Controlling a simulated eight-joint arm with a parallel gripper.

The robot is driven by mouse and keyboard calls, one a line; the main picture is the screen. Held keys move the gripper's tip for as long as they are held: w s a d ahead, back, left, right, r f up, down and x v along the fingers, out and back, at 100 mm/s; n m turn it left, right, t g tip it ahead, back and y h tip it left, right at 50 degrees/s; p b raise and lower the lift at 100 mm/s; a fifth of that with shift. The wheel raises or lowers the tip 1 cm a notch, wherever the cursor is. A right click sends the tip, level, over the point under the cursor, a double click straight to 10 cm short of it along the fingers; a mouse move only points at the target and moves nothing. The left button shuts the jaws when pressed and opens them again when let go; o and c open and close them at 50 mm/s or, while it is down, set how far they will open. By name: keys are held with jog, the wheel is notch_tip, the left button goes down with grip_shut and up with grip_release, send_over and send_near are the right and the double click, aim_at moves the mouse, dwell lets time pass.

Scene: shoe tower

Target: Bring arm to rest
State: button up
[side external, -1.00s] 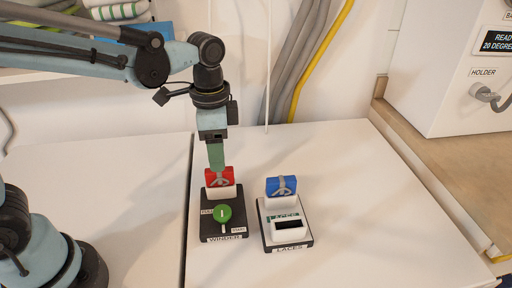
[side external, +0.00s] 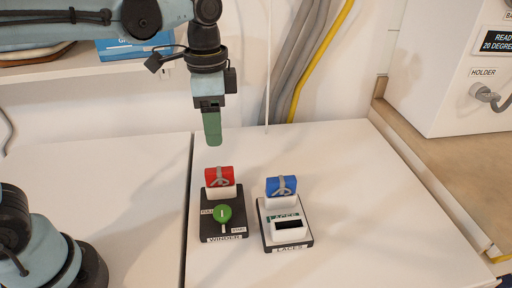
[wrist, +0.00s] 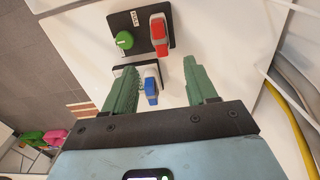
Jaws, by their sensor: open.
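My gripper (side external: 212,130) is above the winder station, pointing down, empty and clear of everything. In the wrist view its two green fingers (wrist: 160,88) stand wide apart. The winder (side external: 224,225) is a black base with a green knob (side external: 222,214) and a red block (side external: 219,176) with a grey strap on a white holder. To its right stands the laces station (side external: 266,239), a black base with a white part and a blue block (side external: 281,186) with a grey strap. The red block (wrist: 158,30) and blue block (wrist: 151,88) also show in the wrist view.
The white table (side external: 380,210) is clear right of the stations. A shelf (side external: 80,68) with folded items is at the back left. Grey hoses and a yellow hose (side external: 322,60) run up the wall. A white cabinet (side external: 440,80) stands on a wooden counter at the right.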

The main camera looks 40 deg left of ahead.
jog(key=s+a+f+n+t, duration=0.5)
jog(key=a+n+t, duration=0.2)
jog(key=a+n, duration=0.1)
jog(key=shift+s+n, duration=0.2)
jog(key=shift+n, duration=0.3)
dwell(1.4)
